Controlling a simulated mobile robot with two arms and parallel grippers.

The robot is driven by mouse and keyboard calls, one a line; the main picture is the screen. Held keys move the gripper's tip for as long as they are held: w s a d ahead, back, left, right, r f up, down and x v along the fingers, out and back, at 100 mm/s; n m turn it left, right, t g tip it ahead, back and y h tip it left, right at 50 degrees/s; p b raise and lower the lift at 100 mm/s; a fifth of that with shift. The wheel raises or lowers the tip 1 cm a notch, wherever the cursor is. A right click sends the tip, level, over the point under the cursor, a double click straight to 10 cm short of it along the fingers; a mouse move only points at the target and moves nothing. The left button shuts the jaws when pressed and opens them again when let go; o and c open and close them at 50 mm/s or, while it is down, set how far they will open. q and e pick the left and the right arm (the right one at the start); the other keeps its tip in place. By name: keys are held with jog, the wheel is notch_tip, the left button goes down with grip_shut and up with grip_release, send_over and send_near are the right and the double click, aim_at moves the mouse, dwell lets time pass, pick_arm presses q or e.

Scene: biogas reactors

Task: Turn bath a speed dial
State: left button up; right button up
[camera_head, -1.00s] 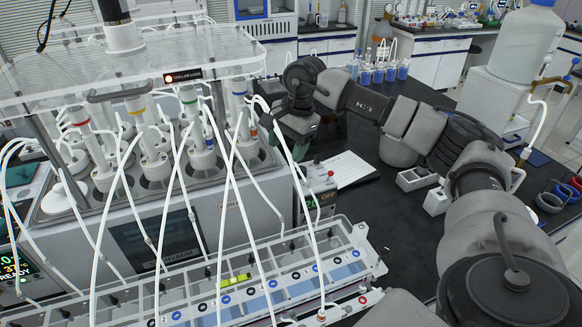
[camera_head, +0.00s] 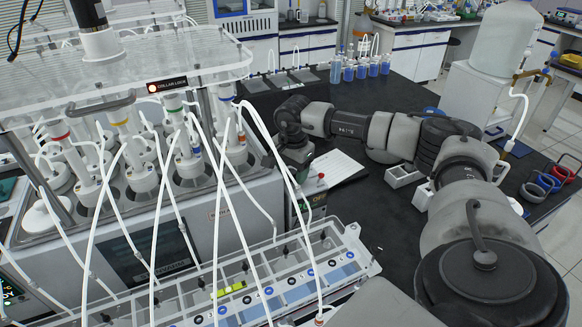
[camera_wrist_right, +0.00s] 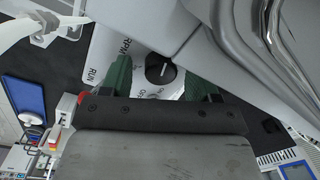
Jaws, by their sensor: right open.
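The speed dial (camera_wrist_right: 160,71) is a round black knob with a pale pointer line, on a pale panel marked RPM and RUN, in the right wrist view. My right gripper (camera_wrist_right: 160,80) is open, its green fingers on either side of the dial; I cannot tell whether they touch it. In the head view my right gripper (camera_head: 298,160) is low beside the right end of the bath (camera_head: 235,220), by a small control box (camera_head: 311,203). The dial is hidden there. My left gripper is not in view.
White tubes (camera_head: 238,225) hang in front of the bath, close to my right gripper. A clear rack (camera_head: 345,262) stands in front. A white sheet (camera_head: 338,168) and small white trays (camera_head: 402,175) lie on the black bench to the right.

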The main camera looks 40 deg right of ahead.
jog(key=shift+f, duration=0.1)
jog(key=shift+c, duration=0.8)
jog(key=c, duration=0.8)
jog(key=shift+o, duration=0.2)
jog(key=shift+f+m+b, duration=0.15)
jog(key=shift+m+b, duration=0.45)
jog(key=shift+m, duration=0.5)
jog(key=shift+r+m, duration=0.2)
jog(key=shift+m, duration=0.9)
jog(key=o, duration=0.9)
